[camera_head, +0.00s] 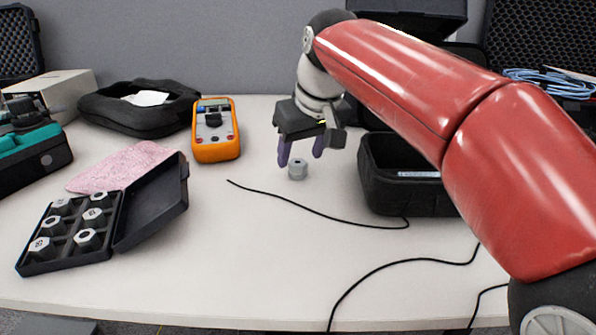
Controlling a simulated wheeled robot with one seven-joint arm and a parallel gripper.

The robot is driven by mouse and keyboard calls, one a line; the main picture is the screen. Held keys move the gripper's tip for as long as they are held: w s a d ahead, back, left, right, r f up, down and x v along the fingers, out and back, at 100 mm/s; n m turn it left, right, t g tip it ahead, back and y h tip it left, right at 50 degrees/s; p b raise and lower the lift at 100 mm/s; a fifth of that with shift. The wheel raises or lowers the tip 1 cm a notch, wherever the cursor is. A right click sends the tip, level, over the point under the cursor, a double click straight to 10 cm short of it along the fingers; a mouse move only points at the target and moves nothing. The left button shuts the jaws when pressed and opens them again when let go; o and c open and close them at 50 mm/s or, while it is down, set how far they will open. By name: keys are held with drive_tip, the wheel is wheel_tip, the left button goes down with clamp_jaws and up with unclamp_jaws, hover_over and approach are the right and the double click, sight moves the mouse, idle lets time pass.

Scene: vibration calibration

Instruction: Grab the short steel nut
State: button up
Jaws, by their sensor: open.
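Several other steel nuts (84,223) sit in the slots of an open black case (60,265) at the left front of the table.
An orange multimeter (216,150) stands left of my gripper. A black open box (380,195) is close on the right. A pink cloth (125,166) and a black pouch (110,118) lie left. The front middle of the table is mostly clear.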

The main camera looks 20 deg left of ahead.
drive_tip(key=x, duration=0.2)
drive_tip(key=shift+w+a+f, duration=0.1)
drive_tip(key=shift+w+f, duration=0.05)
drive_tip(key=shift+f, duration=0.15)
drive_tip(key=shift+c, duration=0.4)
drive_tip(key=c, duration=1)
clamp_jaws()
drive_tip(key=shift+r, duration=0.15)
